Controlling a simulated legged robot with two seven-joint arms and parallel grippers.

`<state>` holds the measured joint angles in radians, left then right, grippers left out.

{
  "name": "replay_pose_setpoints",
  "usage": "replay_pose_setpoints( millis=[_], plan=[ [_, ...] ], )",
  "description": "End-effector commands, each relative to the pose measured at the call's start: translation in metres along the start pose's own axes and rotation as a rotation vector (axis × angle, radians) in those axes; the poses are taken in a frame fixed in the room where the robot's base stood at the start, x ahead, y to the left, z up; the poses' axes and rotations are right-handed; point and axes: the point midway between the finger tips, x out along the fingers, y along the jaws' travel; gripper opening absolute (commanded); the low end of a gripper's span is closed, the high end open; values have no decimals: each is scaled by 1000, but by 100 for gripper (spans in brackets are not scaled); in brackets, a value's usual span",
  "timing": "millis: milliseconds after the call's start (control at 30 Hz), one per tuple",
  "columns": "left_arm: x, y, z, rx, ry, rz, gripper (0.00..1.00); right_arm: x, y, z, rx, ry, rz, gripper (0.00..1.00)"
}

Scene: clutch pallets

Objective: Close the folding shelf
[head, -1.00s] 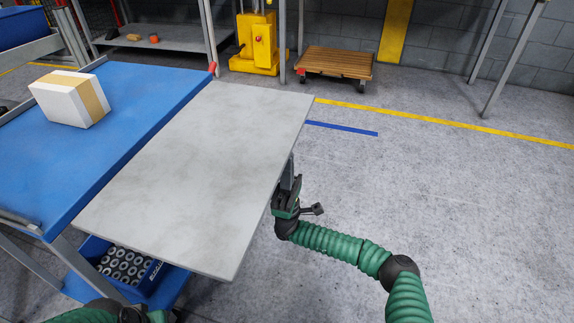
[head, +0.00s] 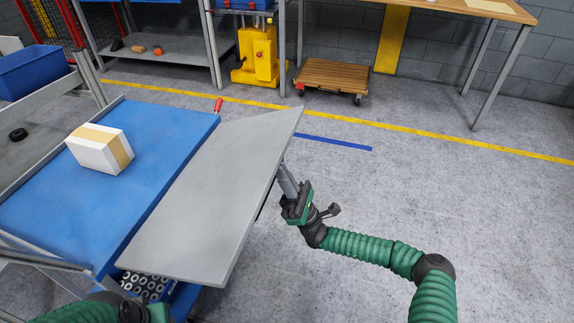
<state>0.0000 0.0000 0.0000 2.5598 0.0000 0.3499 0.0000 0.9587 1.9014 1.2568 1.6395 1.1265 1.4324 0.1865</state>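The folding shelf (head: 215,190) is a flat grey panel along the right side of the blue cart (head: 60,205). Its outer right edge sits higher than the side along the cart, so the panel is tilted. My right gripper (head: 287,180) is at that outer edge, with its fingertips at or just behind it. I cannot tell if the fingers grip the panel. My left gripper (head: 133,312) is cut off at the bottom left, below the near end of the shelf, and its fingers are not clear. The shelf's underside is hidden.
A white box with a tan band (head: 101,150) sits on the cart top. A red-tipped handle (head: 218,104) stands at the cart's far corner. A blue bin of metal parts (head: 180,298) is under the shelf. The floor to the right is clear.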

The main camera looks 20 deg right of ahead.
Motion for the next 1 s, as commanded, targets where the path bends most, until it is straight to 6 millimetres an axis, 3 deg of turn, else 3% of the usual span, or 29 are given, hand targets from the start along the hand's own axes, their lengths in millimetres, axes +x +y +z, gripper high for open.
replay_pose_setpoints(
  millis=[33,467,800,1000],
  plan=[
    [-40,0,-10,0,0,0,36,35,0,12,-1,41,1,0],
    [-195,0,-46,0,0,0,36,151,0,-2,1,429,2,0],
    [-302,0,-71,0,0,0,36,236,2,-49,0,749,5,0],
    [-342,0,-81,0,0,0,36,270,1,-86,0,921,5,0]
  ],
)
